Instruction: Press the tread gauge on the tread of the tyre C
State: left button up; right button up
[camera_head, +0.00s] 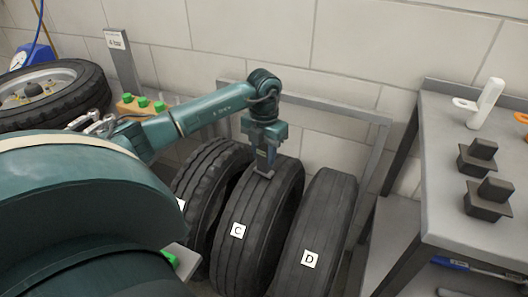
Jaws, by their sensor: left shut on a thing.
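Tyre C (249,222) stands upright in the rack, with a white label C on its tread. My left gripper (264,148) is above its upper tread, pointing down, and is shut on the tread gauge (264,172). The gauge is small and dark with a flat grey foot. The foot is at the top of tyre C's tread and appears to touch it; a tiny gap cannot be ruled out. Gripper fingers hide much of the gauge. My right gripper is not in view.
Tyre D (322,225) stands close right of tyre C, and another tyre (205,180) close left, its label mostly hidden. A grey bench (445,215) with dark blocks is at right. A mounted wheel (88,88) lies at left near a green-capped wooden block (128,107).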

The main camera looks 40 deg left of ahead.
aim_at(264, 145)
pick_arm(q)
jog(key=shift+f+b, duration=0.3)
jog(key=shift+f, duration=0.25)
jog(key=shift+f, duration=0.1)
dwell(1.9)
notch_tip(264, 145, up, 6)
jog(key=p, duration=0.5)
dwell(0.3)
